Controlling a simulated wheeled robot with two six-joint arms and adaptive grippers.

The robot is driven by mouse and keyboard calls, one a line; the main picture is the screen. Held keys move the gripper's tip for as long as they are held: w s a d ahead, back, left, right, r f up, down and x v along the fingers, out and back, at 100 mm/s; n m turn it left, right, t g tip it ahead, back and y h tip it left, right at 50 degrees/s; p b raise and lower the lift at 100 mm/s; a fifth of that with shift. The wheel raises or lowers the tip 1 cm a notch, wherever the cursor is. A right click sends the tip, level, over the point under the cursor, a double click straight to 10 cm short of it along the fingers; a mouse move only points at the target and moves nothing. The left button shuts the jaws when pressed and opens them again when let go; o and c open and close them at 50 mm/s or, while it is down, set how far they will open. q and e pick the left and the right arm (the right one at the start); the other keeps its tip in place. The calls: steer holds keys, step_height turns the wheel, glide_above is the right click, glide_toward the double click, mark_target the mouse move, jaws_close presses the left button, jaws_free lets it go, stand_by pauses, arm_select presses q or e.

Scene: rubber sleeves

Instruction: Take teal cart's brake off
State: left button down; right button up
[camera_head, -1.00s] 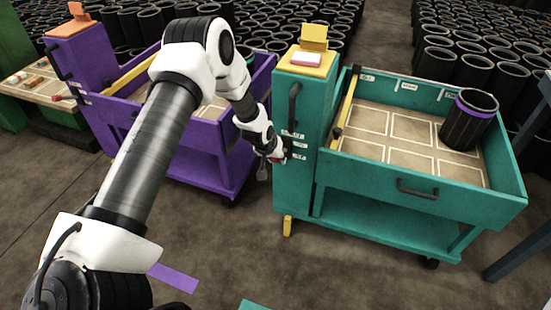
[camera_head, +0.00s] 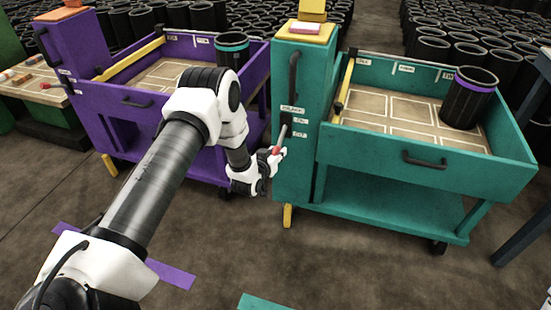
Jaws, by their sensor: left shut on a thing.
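The teal cart (camera_head: 409,174) stands right of centre, with a tall column (camera_head: 295,175) at its left end. The column's front carries a dark vertical handle (camera_head: 293,75) and small white labels (camera_head: 291,109). A brake lever with a red grip (camera_head: 277,150) and a grey shaft slants up toward the column just beside the labels. My left gripper (camera_head: 274,158) is at the column's front and shut on the lever's red grip; its fingers partly hide it. My right gripper is not in view.
A dark sleeve with a purple band (camera_head: 468,98) stands in the teal cart's sectioned tray. A purple cart (camera_head: 128,100) stands close on the left, partly behind my left arm. Dark sleeves fill the background.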

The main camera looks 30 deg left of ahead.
arm_select(q)
steer(key=shift+w+f+t+b, duration=0.3)
steer(key=shift+f+t+b, duration=0.55)
steer(key=shift+b, duration=0.3)
steer(key=shift+w+a+t+b, duration=0.1)
steer(key=shift+t+b, duration=0.15)
steer(key=shift+b, duration=0.1)
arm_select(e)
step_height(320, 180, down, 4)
arm_select(q)
steer(key=c, duration=1.2)
jaws_free()
steer(key=o, duration=0.4)
steer(key=shift+w+f, duration=0.1)
steer(key=shift+w, duration=0.05)
steer(key=shift+c, duration=0.2)
